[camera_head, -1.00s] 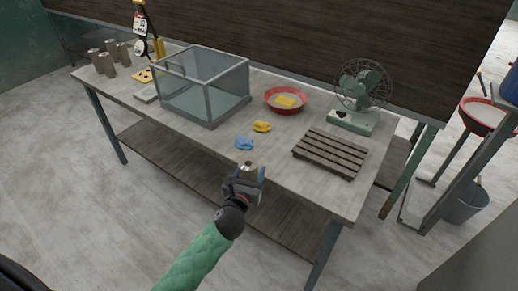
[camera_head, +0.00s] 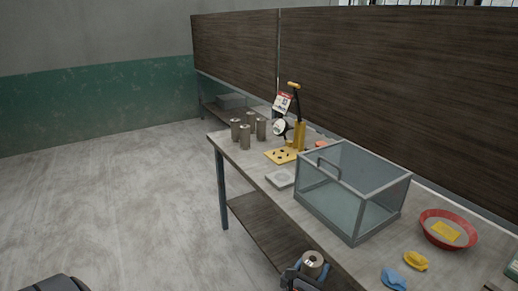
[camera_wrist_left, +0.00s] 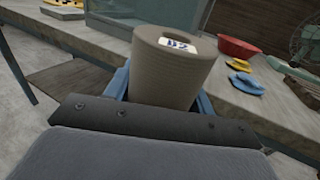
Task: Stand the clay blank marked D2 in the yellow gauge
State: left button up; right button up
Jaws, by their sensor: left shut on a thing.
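My left gripper (camera_head: 303,279) is shut on a grey-brown clay cylinder (camera_head: 312,262) with a hole in its top, at the bottom of the head view, by the table's front edge. In the left wrist view the held blank (camera_wrist_left: 170,75) stands about upright between the blue fingers, and its white label appears to read D2. The yellow gauge (camera_head: 299,136) stands at the table's far left end, with an upright column, a round dial and a yellow base plate with dark holes (camera_head: 280,156). My right gripper is not in view.
Several similar cylinders (camera_head: 245,138) stand left of the gauge. A glass box (camera_head: 350,195) stands between my gripper and the gauge.

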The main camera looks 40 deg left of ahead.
aim_at(281, 154)
jog(key=i+j+u, duration=0.1)
jog(key=j, duration=0.35)
jog(key=i+j, duration=0.25)
jog(key=j, duration=0.2)
jog(key=i+j+u, duration=0.15)
jog(key=j, duration=0.3)
jog(key=i+j+u, duration=0.1)
jog(key=i+j, duration=0.15)
jog(key=j, duration=0.2)
jog(key=i+j, duration=0.25)
jog(key=j, duration=0.15)
jog(key=k+j+u, duration=0.05)
